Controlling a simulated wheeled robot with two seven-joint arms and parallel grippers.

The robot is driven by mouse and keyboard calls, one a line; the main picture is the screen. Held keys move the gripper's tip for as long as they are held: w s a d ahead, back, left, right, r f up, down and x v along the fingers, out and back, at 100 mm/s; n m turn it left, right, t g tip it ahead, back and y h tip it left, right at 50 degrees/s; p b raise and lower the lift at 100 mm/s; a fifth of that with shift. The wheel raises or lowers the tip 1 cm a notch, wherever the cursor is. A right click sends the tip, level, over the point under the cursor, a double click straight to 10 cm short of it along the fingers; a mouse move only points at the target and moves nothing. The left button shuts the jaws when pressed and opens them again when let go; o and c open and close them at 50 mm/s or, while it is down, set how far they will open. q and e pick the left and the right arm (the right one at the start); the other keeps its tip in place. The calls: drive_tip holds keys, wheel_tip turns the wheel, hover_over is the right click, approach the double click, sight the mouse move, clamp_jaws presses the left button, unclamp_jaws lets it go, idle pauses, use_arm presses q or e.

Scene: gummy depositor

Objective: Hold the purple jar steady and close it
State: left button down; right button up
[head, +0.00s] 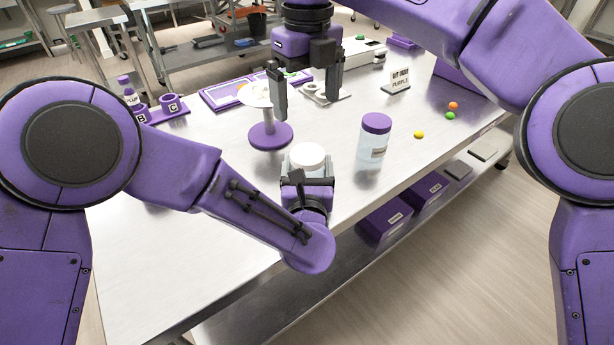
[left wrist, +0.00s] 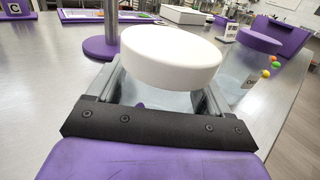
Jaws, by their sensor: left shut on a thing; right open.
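My left gripper (head: 306,182) is shut on a clear jar (left wrist: 150,97) low over the table's near edge. A white lid (head: 307,157) sits on or just over the jar's mouth; in the left wrist view (left wrist: 172,57) it looks slightly tilted, and I cannot tell if it is seated. A small purple patch shows in the jar below it. My right gripper (head: 308,103) is open and empty, fingers down, above and beyond the lid. Another clear jar with a purple lid (head: 377,123) stands upright to the right, apart from both grippers.
A purple-based stand (head: 270,136) with a pale top is just behind the held jar. A sign (head: 398,82), purple trays (head: 222,96) and a rack with cups (head: 168,114) are farther back. Small coloured balls (head: 419,134) lie at right. The table's left front is clear.

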drive_tip(key=shift+r, duration=0.4)
use_arm(q)
unclamp_jaws()
drive_tip(key=s+b, duration=0.1)
drive_tip(key=s, duration=0.9)
drive_tip(key=shift+s, duration=0.3)
use_arm(e)
drive_tip(key=shift+f, duration=0.65)
use_arm(q)
drive_tip(key=shift+a, duration=0.15)
use_arm(e)
drive_tip(key=shift+a, duration=0.1)
